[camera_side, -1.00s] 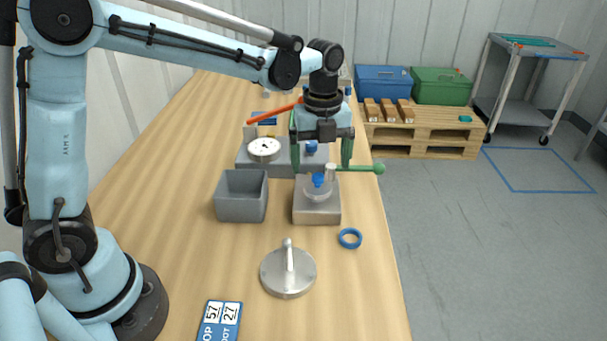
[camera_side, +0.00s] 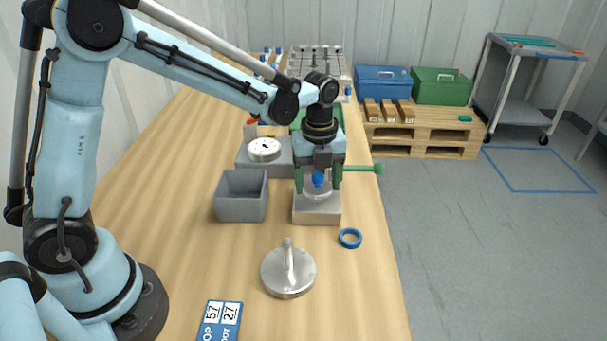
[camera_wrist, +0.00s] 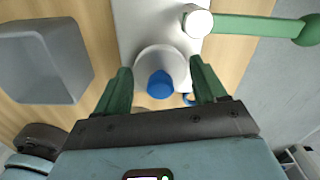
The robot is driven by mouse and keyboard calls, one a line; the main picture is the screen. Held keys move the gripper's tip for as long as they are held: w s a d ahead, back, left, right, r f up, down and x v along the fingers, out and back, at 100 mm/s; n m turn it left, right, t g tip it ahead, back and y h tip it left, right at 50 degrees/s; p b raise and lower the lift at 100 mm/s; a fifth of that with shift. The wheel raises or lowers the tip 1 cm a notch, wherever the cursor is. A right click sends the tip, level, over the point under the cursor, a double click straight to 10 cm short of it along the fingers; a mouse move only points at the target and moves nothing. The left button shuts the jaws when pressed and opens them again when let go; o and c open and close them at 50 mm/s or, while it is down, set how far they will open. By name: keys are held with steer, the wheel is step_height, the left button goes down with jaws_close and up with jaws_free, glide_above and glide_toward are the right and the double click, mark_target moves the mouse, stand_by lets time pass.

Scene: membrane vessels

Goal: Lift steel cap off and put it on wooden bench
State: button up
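A round steel piece (camera_side: 317,194) with a blue knob (camera_side: 318,180) on top sits on a grey block (camera_side: 317,214) on the wooden bench (camera_side: 370,290). It also shows in the wrist view (camera_wrist: 150,60) with its blue knob (camera_wrist: 160,84). A flat steel disc with an upright handle (camera_side: 288,270) lies on the bench nearer the camera; I cannot tell which of these is the steel cap. My gripper (camera_side: 318,186) is open around the blue knob. In the wrist view my fingertips (camera_wrist: 162,75) stand on either side, with gaps; contact is not visible.
A green lever with a ball end (camera_side: 379,169) reaches right from beside the block. A grey open bin (camera_side: 241,196) stands left, a blue ring (camera_side: 350,238) right. A dial gauge (camera_side: 264,149) is behind.

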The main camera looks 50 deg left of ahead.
mark_target(319, 191)
steer(key=c, duration=0.8)
steer(key=shift+r, duration=0.1)
steer(key=shift+r, duration=0.5)
steer(key=r, duration=0.2)
steer(key=d+r, duration=0.1)
steer(key=shift+s+r, duration=0.3)
steer(key=shift+s, duration=0.1)
steer(key=shift+s+d+r, duration=1)
steer(key=shift+d+r, duration=0.45)
steer(key=shift+r, duration=0.05)
steer(key=shift+s+d+r, duration=1.05)
steer(key=shift+d+r, duration=0.35)
steer(key=shift+r, duration=0.15)
steer(key=shift+s+d+r, duration=1)
steer(key=shift+d+r, duration=0.45)
steer(key=shift+r, duration=0.05)
